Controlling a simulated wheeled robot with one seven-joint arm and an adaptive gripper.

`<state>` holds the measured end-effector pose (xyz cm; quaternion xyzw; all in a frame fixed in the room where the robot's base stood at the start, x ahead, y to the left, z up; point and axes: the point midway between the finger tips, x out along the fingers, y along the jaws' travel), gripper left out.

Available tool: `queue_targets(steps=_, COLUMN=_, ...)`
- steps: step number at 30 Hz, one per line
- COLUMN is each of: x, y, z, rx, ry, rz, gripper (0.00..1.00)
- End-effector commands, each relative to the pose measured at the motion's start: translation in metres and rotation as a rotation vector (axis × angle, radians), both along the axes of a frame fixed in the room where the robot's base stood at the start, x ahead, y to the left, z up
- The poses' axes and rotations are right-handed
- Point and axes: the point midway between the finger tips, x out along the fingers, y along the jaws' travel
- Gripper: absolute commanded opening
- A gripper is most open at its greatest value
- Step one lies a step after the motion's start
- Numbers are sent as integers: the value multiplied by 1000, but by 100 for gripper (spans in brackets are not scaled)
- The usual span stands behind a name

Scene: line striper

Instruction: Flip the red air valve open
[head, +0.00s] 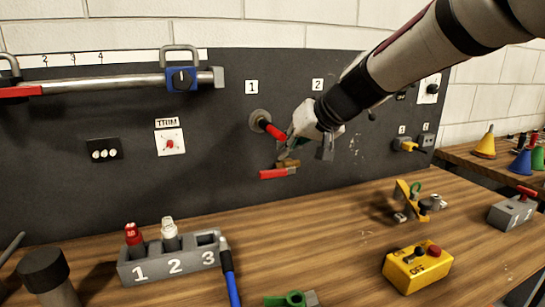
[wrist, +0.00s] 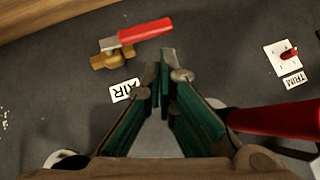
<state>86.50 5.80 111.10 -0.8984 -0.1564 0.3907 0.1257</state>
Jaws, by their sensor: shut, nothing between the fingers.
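The red air valve is on the dark panel in the head view, with a red handle (head: 275,174) lying roughly level and pointing left from a small brass body (head: 290,165). In the wrist view the red handle (wrist: 146,31) and brass body (wrist: 110,60) are clear, beside the AIR label (wrist: 124,91). My gripper (head: 286,153) is just above the valve in the head view. In the wrist view its green-lined fingers (wrist: 166,70) are shut and empty, their tips near the handle but seemingly apart from it.
A red-handled lever (head: 270,129) under label 1 sticks out close to my gripper; its red grip (wrist: 275,119) fills the right of the wrist view. The TRIM dial (head: 170,143) is to the left. The wooden bench (head: 340,240) below holds a yellow box (head: 417,266) and a numbered rack (head: 170,262).

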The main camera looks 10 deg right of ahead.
Motion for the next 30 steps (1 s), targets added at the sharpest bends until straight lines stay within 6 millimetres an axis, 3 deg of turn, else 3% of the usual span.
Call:
queue_targets(steps=9, x=-30, y=-18, z=31, rx=-1, ry=-1, rz=0, gripper=0)
queue_targets(steps=23, x=-35, y=-19, z=34, rx=-1, ry=2, rz=2, gripper=0)
queue_targets(steps=26, x=-50, y=-15, z=31, rx=-9, ry=25, rz=11, gripper=0)
queue_targets(steps=29, x=-90, y=-7, z=21, rx=-35, ry=86, rz=34, gripper=0)
queue_targets(steps=30, x=-111, y=-4, z=15, rx=-49, ry=121, rz=44, gripper=0)
